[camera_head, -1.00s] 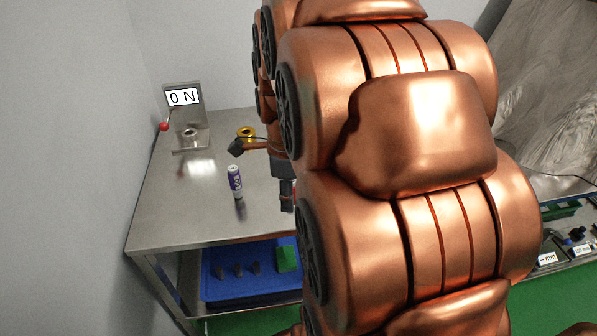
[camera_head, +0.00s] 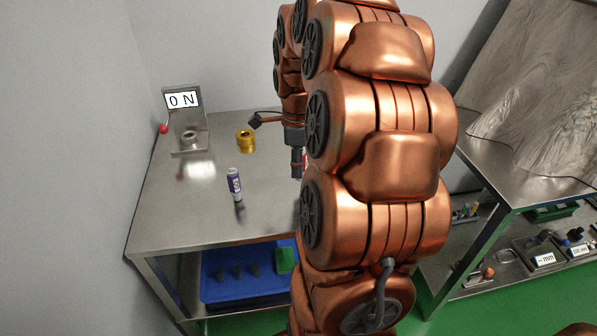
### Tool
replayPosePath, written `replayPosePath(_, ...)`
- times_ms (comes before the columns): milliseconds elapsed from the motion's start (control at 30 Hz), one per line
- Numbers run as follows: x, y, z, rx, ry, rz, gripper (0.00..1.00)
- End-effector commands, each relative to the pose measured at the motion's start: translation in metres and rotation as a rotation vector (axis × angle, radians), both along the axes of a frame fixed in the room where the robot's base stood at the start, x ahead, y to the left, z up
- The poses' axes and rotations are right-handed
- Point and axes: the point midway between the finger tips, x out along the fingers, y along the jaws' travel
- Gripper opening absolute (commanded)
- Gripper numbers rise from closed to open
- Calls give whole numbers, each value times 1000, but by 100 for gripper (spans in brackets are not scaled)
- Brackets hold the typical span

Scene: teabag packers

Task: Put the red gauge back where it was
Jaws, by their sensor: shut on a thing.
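My gripper (camera_head: 297,165) hangs over the right part of the steel table (camera_head: 205,227), pointing down, partly hidden behind my own copper arm. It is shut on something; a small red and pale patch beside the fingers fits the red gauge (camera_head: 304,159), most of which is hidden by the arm. I cannot tell whether the gauge touches the table.
A stand with a "0 N" display (camera_head: 184,100) and a red knob (camera_head: 163,129) is at the back left. A brass spool (camera_head: 246,141) and an upright purple-white tube (camera_head: 234,184) stand on the table. A blue tray (camera_head: 240,291) lies below. Another bench (camera_head: 537,190) is right.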

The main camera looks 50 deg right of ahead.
Motion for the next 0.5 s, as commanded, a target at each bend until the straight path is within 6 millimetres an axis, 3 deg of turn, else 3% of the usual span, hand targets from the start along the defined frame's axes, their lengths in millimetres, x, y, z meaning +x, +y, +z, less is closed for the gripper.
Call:
replayPosePath(200,4,-7,-3,1,2,0,0)
replayPosePath(500,3,-6,-33,3,3,0,0)
